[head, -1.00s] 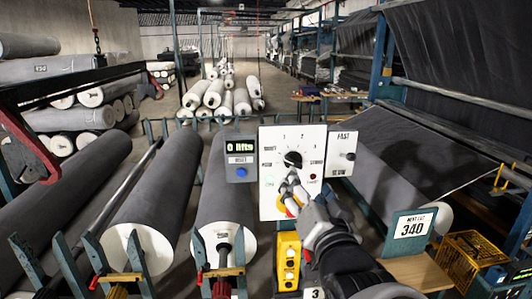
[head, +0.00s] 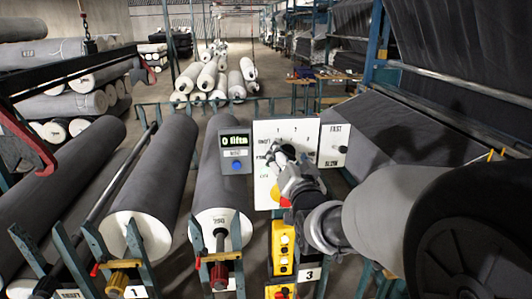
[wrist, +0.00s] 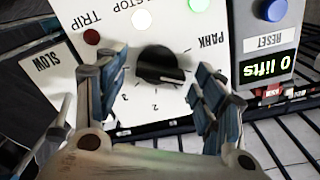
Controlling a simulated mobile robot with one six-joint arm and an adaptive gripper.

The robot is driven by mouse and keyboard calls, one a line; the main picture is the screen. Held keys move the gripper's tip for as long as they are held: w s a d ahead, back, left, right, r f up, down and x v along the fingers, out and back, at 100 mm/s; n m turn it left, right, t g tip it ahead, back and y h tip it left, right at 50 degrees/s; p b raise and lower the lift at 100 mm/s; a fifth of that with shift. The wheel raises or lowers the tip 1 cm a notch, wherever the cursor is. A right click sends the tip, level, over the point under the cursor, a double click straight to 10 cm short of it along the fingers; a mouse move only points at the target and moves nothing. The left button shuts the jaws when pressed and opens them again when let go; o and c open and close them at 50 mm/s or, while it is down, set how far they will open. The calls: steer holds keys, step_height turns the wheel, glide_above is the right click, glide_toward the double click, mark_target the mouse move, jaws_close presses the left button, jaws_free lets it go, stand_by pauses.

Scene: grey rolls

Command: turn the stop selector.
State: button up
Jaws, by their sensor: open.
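The stop selector is a black knob (wrist: 160,66) on a white panel (wrist: 130,18), seen upside down in the wrist view. Numbers and the word PARK stand around it. A pale mark on the knob lies at its right side, low toward the PARK side; the exact setting is hard to read. My gripper (wrist: 155,88) is open, with one finger on each side of the knob. I cannot tell whether either finger touches it. In the head view my gripper (head: 279,157) is in front of the white panel (head: 262,130) and covers most of the knob.
A grey counter box (head: 235,152) reading "0 lifts", with a blue RESET button, is left of the panel. A FAST/SLOW plate (head: 333,145) is on its right. A yellow button box (head: 284,248) hangs below. Grey rolls (head: 160,170) fill the left.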

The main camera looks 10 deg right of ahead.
steer(key=shift+c, duration=0.4)
steer(key=c, duration=1)
steer(key=shift+b, duration=0.5)
steer(key=n+b, duration=0.8)
steer(key=b, duration=0.1)
steer(key=shift+a+f, duration=0.1)
steer(key=shift+f, duration=0.05)
steer(key=o, duration=1.1)
